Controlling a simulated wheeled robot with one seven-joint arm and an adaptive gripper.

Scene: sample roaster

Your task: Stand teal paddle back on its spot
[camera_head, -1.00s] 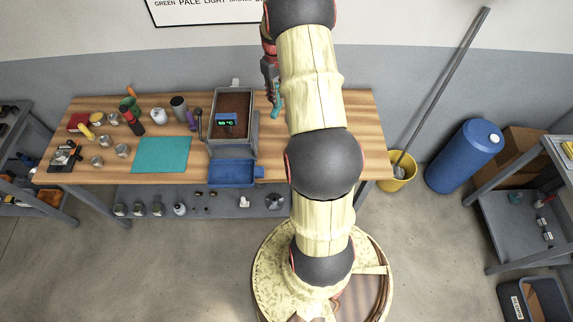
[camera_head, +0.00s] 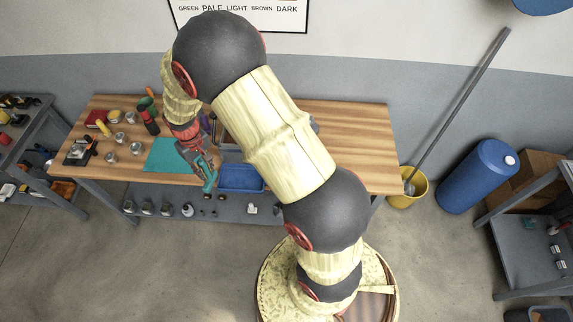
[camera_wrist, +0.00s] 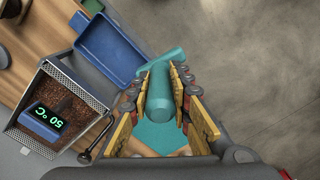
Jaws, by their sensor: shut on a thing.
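The teal paddle (camera_wrist: 160,98) is held lengthwise between the yellow-lined fingers of my gripper (camera_wrist: 161,80) in the wrist view. A wider teal end shows just beyond the fingertips. In the head view the paddle (camera_head: 210,182) hangs below my gripper (camera_head: 203,166), tilted, at the front edge of the workbench, between the teal mat (camera_head: 163,158) and the blue tray. Another teal patch shows low between the fingers in the wrist view; I cannot tell if it is mat or paddle. No spot for the paddle can be made out.
The roaster with its green display (camera_wrist: 47,118) and the blue tray (camera_wrist: 106,50) lie left of my gripper in the wrist view. In the head view my arm hides most of the roaster. Tins and bottles (camera_head: 149,122) crowd the bench's left. The bench's right (camera_head: 360,140) is clear.

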